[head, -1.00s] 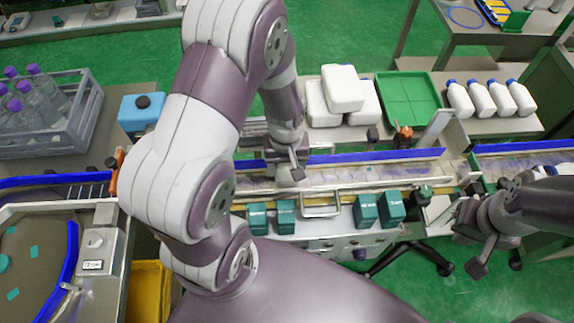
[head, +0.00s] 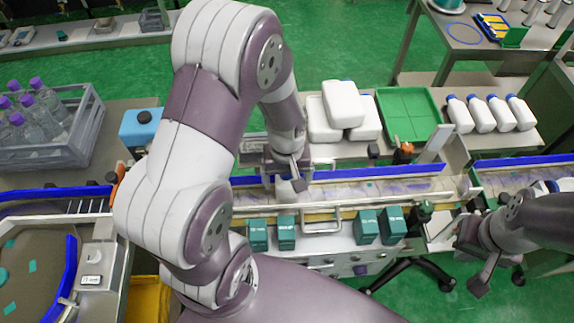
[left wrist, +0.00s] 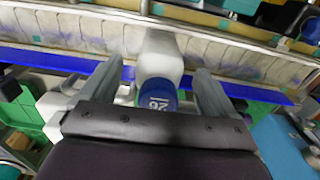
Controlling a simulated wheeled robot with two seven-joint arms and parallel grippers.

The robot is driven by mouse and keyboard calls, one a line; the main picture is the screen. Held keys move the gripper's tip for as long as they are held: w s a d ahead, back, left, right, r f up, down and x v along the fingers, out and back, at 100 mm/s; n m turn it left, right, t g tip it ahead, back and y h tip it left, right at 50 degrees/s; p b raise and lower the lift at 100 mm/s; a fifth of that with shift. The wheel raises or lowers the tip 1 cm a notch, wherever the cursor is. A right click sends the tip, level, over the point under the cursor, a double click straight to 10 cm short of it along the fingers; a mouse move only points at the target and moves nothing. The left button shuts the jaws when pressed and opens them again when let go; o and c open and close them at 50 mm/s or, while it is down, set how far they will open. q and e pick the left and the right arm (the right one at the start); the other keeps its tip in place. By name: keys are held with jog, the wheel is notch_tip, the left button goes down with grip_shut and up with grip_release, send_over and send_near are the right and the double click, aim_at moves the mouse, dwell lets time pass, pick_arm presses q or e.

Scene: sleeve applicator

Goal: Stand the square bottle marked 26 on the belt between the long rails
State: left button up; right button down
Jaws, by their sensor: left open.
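The square bottle marked 26 (left wrist: 160,55) is white with a blue cap (left wrist: 158,96) that bears the number. In the left wrist view it is between the two fingers of my left gripper (left wrist: 155,92), which is open with a gap on each side. In the head view my left gripper (head: 290,176) is over the belt (head: 385,188), and a white part of the bottle (head: 299,185) shows below it. The bottle appears upright at the belt; whether its base touches is hidden. My right gripper (head: 476,262) hangs at the right, beyond the belt's front edge; its opening is unclear.
A blue rail (head: 375,172) runs along the belt's far side and a metal rail (head: 390,202) along its near side. Teal boxes (head: 367,227) stand in front. White containers (head: 343,104), a green tray (head: 408,113) and several white bottles (head: 480,114) stand behind.

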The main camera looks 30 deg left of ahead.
pick_arm(q)
notch_tip(320, 180, up, 9)
jog(key=shift+s+f, duration=0.1)
jog(key=shift+s, duration=0.05)
jog(key=s+m, duration=0.1)
jog(key=m, duration=0.1)
jog(key=s+d+m+t, duration=0.1)
jog(key=m, duration=0.1)
jog(key=s+d+m, duration=0.1)
jog(key=m, duration=0.1)
jog(key=shift+s+f+m, duration=0.1)
jog(key=shift+s+m, duration=0.2)
jog(key=shift+s, duration=0.1)
